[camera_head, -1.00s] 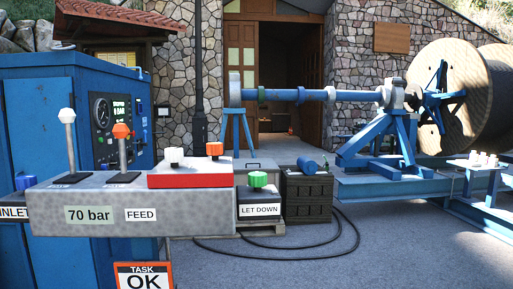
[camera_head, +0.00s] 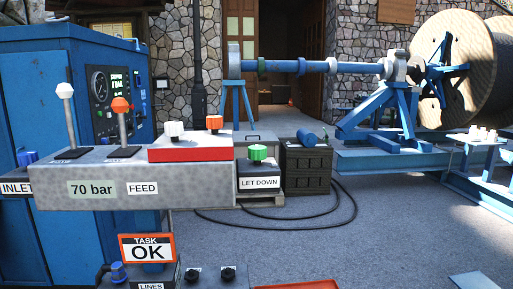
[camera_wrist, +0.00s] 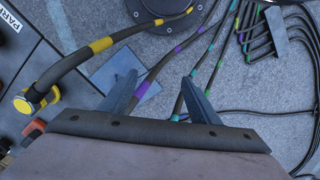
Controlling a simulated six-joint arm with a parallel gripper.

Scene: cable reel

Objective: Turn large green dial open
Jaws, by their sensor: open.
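A green dial (camera_head: 257,153) sits on top of a dark box with a "LET DOWN" label, just right of the grey console in the head view. I cannot tell whether it is set open or closed. My gripper (camera_wrist: 162,92) shows only in the wrist view. Its two dark fingers are spread wide with nothing between them. It points down at the grey ground and cables, and no green dial shows near it.
The grey console (camera_head: 120,185) carries levers, and a red block (camera_head: 190,153) on it bears white and orange knobs. A dark crate (camera_head: 308,170) stands right of the dial. Colour-banded hoses (camera_wrist: 150,82) lie below my gripper. Open ground lies right of the console.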

